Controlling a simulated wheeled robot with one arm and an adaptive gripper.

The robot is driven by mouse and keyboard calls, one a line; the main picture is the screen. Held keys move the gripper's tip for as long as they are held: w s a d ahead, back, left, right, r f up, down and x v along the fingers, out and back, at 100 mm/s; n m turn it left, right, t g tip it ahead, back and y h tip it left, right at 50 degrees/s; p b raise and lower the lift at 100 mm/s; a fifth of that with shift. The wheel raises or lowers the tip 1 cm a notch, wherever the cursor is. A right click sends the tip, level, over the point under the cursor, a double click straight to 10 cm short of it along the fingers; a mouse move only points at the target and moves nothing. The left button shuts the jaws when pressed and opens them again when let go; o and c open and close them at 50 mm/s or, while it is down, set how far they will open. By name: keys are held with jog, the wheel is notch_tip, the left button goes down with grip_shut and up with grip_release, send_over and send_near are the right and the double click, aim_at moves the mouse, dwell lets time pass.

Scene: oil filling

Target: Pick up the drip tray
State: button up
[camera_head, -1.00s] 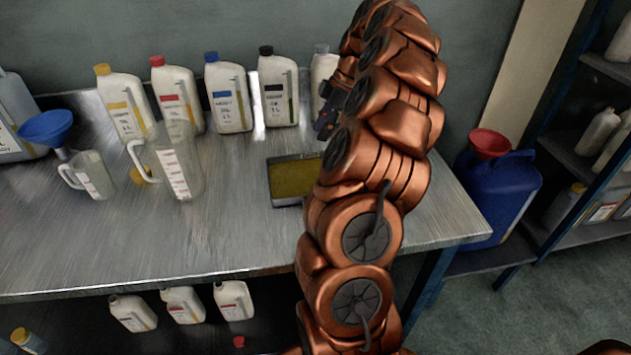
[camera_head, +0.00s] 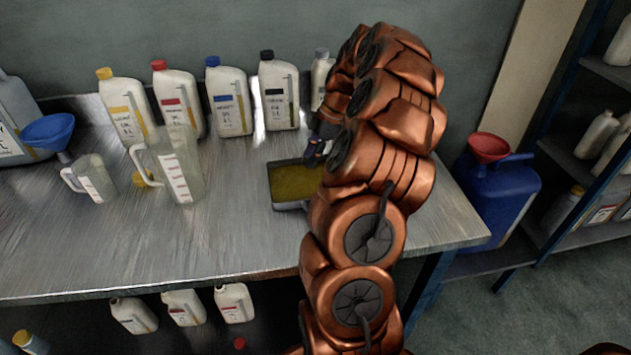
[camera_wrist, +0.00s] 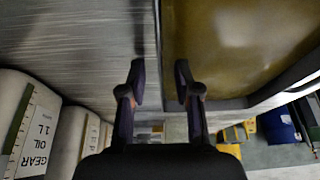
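The drip tray (camera_head: 290,206) sits on the metal workbench, with yellow-brown oil inside it; my arm hides its right part in the head view. My gripper (camera_head: 313,153) is low at the tray's far right side. In the wrist view the tray's edge (camera_wrist: 158,25) points down between the two separated fingertips of my gripper (camera_wrist: 160,83). One finger is on the bench side and the other on the oil side. A gap shows between the fingers, and I see no clear contact with the tray wall.
Several white oil bottles (camera_head: 229,105) line the back wall. The workbench front (camera_head: 190,250) is clear. A blue canister (camera_head: 492,205) stands right of the bench.

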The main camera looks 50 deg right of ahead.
grip_shut()
dwell(0.6)
